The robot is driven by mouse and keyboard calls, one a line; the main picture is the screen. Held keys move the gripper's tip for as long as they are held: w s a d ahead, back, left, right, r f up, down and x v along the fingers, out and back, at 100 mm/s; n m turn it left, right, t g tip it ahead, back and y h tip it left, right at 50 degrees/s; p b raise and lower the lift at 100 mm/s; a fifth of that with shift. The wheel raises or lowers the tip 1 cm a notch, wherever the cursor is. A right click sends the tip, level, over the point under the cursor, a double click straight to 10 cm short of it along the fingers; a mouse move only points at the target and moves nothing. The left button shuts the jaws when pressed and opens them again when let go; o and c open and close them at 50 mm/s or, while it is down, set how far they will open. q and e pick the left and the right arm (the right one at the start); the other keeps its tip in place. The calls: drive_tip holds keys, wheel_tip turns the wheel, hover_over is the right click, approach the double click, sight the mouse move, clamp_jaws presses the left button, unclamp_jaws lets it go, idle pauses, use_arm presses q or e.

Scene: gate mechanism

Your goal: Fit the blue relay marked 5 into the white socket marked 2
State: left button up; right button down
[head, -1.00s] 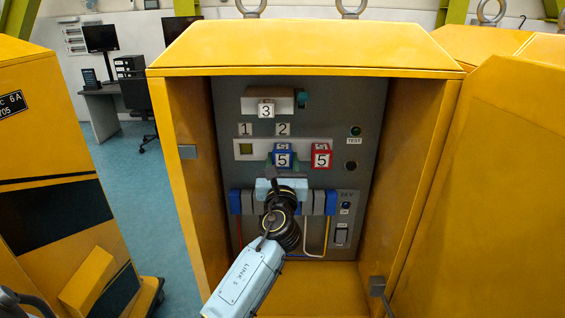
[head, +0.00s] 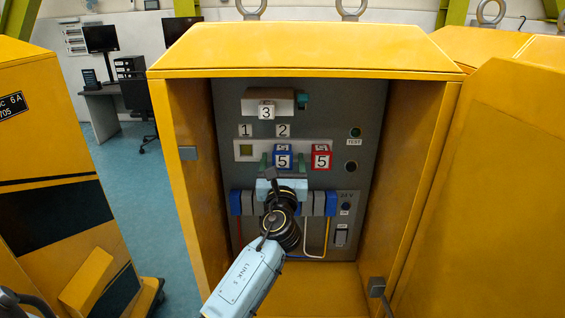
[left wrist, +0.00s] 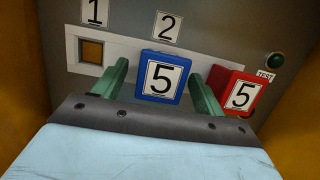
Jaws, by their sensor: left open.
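The blue relay marked 5 (head: 283,157) is upright against the white socket strip below the label 2 (head: 284,130) and covers the socket there. Whether it is fully seated I cannot tell. In the left wrist view the blue relay (left wrist: 162,77) stands between the green fingers of my left gripper (left wrist: 158,72), with a gap on each side. My left gripper (head: 278,161) is open around it and does not appear to touch it. My right gripper is not in view.
A red relay marked 5 (head: 321,157) sits close to the right of my right-hand finger. The yellow cabinet's side walls (head: 422,170) flank the panel. Blue and grey terminals (head: 331,203) with wires lie below.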

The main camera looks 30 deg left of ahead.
use_arm(q)
drive_tip(key=b+v, duration=0.1)
drive_tip(key=v, duration=1.2)
drive_tip(key=shift+s, duration=0.15)
drive_tip(key=shift+d, duration=0.15)
idle(1.1)
